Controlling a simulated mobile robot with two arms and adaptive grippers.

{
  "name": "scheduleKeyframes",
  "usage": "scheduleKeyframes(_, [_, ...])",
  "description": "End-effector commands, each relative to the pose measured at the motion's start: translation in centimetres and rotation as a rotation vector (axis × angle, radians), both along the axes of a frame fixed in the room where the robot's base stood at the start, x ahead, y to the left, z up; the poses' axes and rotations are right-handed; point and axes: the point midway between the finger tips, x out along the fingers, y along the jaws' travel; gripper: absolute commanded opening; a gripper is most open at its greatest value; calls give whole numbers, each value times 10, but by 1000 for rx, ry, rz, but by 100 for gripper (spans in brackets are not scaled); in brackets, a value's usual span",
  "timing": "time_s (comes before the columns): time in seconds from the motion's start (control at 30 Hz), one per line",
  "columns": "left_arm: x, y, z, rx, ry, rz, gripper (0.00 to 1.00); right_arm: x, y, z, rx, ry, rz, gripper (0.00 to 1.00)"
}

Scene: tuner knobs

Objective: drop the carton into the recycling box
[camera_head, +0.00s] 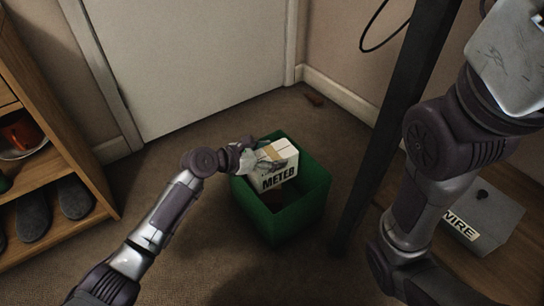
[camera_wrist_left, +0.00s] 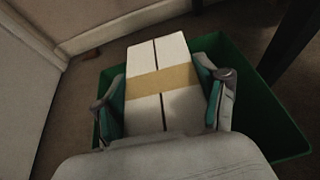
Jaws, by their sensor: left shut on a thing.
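The carton (camera_head: 279,172) is a white box with a tan tape strip and dark lettering that reads "METER" or similar. My left gripper (camera_head: 262,160) is shut on it, and the left wrist view shows the carton (camera_wrist_left: 158,62) between the two fingers of that gripper (camera_wrist_left: 165,97). The green recycling box (camera_head: 312,192) stands on the floor under the carton. The carton is over the box's opening, its lower part apparently within the rim. The box's wall (camera_wrist_left: 262,100) also shows around the carton in the left wrist view. My right arm comes in at the right; its gripper is out of view.
A wooden shelf (camera_head: 92,188) with dark shoes stands at the left. A dark upright post (camera_head: 382,145) stands right of the green box. A grey box labelled "WIRE" (camera_head: 490,215) sits on a wooden surface at the right. A white door (camera_head: 190,60) is behind.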

Motion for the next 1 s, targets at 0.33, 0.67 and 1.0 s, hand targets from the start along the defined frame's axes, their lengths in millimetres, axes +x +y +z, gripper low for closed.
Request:
scheduleKeyframes(0.33, [0,0,-4,0,-2,-1,36,0,0,-8,0,0,0,100])
scheduleKeyframes(0.67, [0,0,-4,0,-1,0,100,0,0,-8,-1,-1,0,100])
scheduleKeyframes(1.0, [-1,3,-4,0,-1,0,100,1,0,-9,0,4,0,100])
